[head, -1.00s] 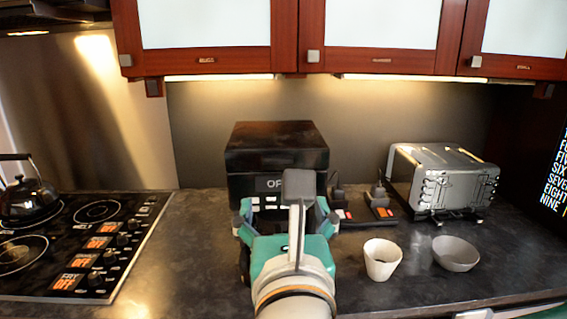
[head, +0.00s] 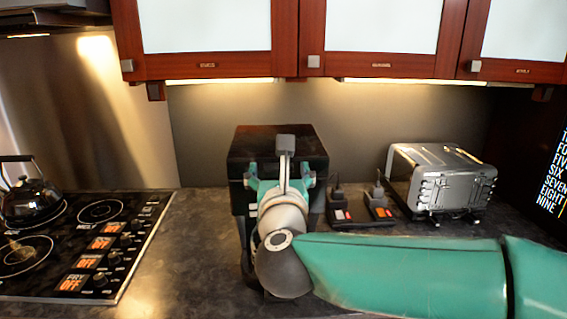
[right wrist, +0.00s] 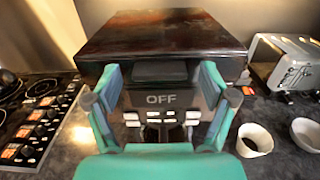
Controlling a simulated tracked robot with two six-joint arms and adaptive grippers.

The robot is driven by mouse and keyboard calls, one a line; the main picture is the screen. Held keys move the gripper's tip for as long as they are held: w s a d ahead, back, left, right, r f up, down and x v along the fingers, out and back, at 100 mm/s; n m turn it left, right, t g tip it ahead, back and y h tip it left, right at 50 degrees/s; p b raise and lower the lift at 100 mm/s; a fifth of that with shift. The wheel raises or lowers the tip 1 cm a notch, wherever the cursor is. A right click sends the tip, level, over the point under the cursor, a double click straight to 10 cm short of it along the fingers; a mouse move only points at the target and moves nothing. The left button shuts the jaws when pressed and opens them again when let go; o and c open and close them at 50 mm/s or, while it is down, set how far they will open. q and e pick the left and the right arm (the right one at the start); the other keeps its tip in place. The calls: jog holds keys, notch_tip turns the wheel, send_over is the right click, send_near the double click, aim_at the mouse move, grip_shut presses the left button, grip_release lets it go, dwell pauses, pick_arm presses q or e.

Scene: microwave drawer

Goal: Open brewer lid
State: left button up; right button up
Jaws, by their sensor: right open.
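The brewer (head: 262,143) is a black box on the counter against the back wall, with its lid down flat. In the right wrist view the brewer's dark glossy top (right wrist: 160,35) fills the upper middle, and a dark tab sits at its front edge above an OFF display (right wrist: 161,99) and lit buttons. My right gripper (head: 279,178) is at the brewer's front and hides much of it in the head view. Its fingers (right wrist: 160,76) are spread apart on either side of the tab and display, with nothing held. Contact cannot be told. My left gripper is not in view.
A silver toaster (head: 440,182) stands right of the brewer, with two plugs in sockets (head: 360,208) between them. A white cup (right wrist: 255,139) and a grey bowl (right wrist: 306,134) sit right of the gripper. A stove (head: 85,240) with a kettle (head: 30,197) is at left; cabinets (head: 210,35) hang above.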

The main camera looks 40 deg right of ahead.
jog(key=shift+w+d, duration=0.35)
jog(key=shift+w, duration=0.1)
